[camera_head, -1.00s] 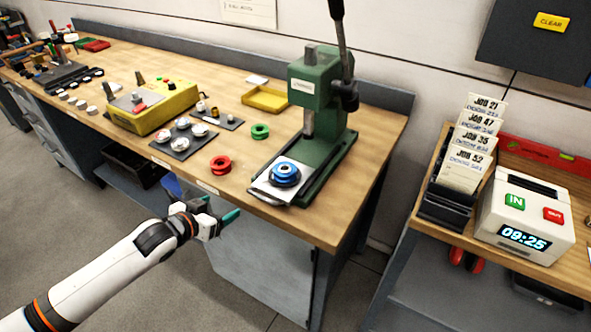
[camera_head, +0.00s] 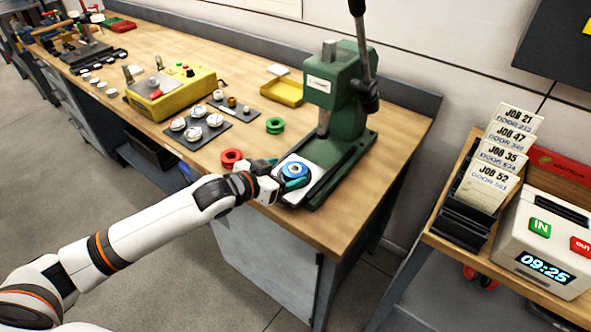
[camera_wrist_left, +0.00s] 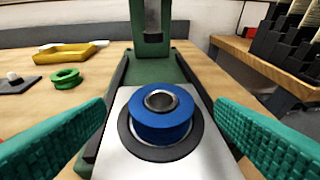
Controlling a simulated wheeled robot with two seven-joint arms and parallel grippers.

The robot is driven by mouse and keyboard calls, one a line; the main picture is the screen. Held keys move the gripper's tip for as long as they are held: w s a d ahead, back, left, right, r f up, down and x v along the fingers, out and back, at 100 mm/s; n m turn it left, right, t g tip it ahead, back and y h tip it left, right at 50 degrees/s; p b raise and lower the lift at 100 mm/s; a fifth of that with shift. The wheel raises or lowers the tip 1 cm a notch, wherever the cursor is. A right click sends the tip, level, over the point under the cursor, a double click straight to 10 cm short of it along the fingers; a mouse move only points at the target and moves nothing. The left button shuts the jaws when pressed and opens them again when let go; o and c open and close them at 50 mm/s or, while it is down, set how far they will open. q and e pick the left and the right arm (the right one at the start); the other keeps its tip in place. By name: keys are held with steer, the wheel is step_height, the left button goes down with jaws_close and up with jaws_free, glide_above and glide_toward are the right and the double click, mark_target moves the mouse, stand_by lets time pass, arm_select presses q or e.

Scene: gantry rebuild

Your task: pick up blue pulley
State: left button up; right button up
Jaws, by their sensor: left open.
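The blue pulley (camera_head: 294,170) sits on a pale plate (camera_head: 318,171) on the base of the green press (camera_head: 345,92). In the left wrist view the blue pulley (camera_wrist_left: 161,115) has a metal hub and rests in a dark ring on the plate. My left gripper (camera_head: 280,172) is open at the pulley. In the left wrist view its two teal fingers (camera_wrist_left: 160,135) stand on either side of the pulley, with a gap on each side. In the head view the gripper hides part of the plate's near edge. My right gripper is not in view.
A red pulley (camera_head: 231,157) and a green pulley (camera_head: 275,125) stand left of the press. A dark tray (camera_head: 196,129) with bearings, a yellow tray (camera_head: 282,92) and a yellow device (camera_head: 172,92) are farther left. The press ram hangs above the plate's far side.

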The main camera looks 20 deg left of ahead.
mark_target(298, 168)
arm_select(q)
steer(key=shift+p+x, duration=0.3)
steer(key=shift+x, duration=1.6)
steer(key=shift+s, duration=0.1)
steer(key=c, duration=1.1)
steer(key=shift+c, duration=0.2)
steer(key=shift+r, duration=0.1)
